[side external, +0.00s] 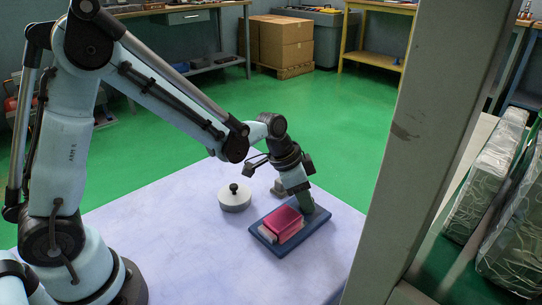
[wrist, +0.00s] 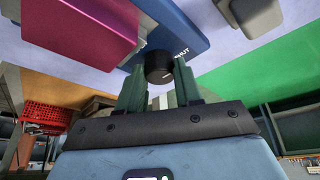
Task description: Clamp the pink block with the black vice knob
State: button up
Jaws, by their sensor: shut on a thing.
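The pink block (side external: 283,223) sits in the vice on a dark blue base plate (side external: 262,236), with a pale grey jaw along its near side. It also shows at the upper left of the wrist view (wrist: 78,28). The black vice knob (wrist: 159,67) is between the green fingers of my gripper (wrist: 158,85), which is shut on it. Part of a label reading "HUT" shows on the blue base beside the knob. In the side view my gripper (side external: 307,205) is low at the far right end of the vice and hides the knob.
A round pale container (side external: 235,200) with a black top knob stands left of the vice. A small grey object (side external: 280,188) sits behind it, close to my wrist. A thick grey post (side external: 432,150) crosses the right foreground.

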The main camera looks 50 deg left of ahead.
jog(key=o, duration=0.8)
jog(key=shift+c, duration=0.2)
jog(key=v, duration=1.2)
jog(key=s+a+n+t+y, duration=0.3)
jog(key=s+a+n, duration=0.2)
jog(key=s, duration=0.6)
jog(key=shift+a+n+t, duration=0.15)
jog(key=shift+n+t, duration=0.25)
jog(key=shift+n, duration=0.7)
